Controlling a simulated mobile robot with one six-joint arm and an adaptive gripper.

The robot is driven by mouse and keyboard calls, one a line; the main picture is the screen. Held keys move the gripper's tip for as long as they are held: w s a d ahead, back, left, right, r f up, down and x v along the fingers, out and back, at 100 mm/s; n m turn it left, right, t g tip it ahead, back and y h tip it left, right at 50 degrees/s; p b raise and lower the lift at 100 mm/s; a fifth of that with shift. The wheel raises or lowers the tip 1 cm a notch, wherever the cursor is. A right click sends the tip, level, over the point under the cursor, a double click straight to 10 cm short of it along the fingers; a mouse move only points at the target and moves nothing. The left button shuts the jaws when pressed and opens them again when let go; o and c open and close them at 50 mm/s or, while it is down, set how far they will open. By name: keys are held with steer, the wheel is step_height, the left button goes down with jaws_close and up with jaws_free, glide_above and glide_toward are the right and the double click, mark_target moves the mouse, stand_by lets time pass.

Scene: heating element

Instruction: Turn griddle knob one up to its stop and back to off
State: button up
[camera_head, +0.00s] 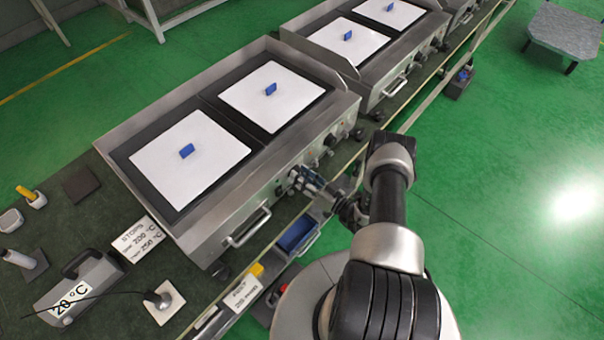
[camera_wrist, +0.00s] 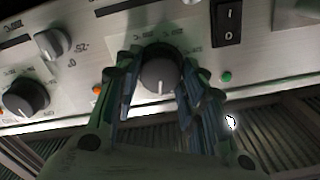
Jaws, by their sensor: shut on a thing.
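The front griddle (camera_head: 215,215) has a steel front panel with knobs along it. My gripper (camera_head: 308,181) reaches the panel near its middle. In the wrist view a round dark grey knob (camera_wrist: 160,72) sits between the two fingers of my gripper (camera_wrist: 159,82), one on each side. The fingers are shut on this knob. Its white pointer line points down in the picture. The scale marks around it are too small to read, and its sides are partly hidden by the fingers. I cannot tell from any label whether it is knob one.
In the wrist view a dark knob (camera_wrist: 25,97) and a smaller grey knob (camera_wrist: 52,43) are at left. An orange lamp (camera_wrist: 97,90), a green lamp (camera_wrist: 226,77) and a black rocker switch (camera_wrist: 228,22) flank the held knob.

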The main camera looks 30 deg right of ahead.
steer(key=n+p, duration=0.1)
steer(key=p, duration=0.1)
steer(key=n+p, duration=0.1)
steer(key=p, duration=0.2)
steer(key=shift+r+p, duration=0.3)
steer(key=shift+f+n+p, duration=0.2)
steer(key=shift+n+p, duration=0.3)
steer(key=shift+p, duration=0.45)
steer(key=o, duration=1.1)
steer(key=shift+c, duration=0.2)
steer(key=b, duration=0.2)
steer(key=shift+f+m+b, duration=0.3)
steer(key=shift+b, duration=0.6)
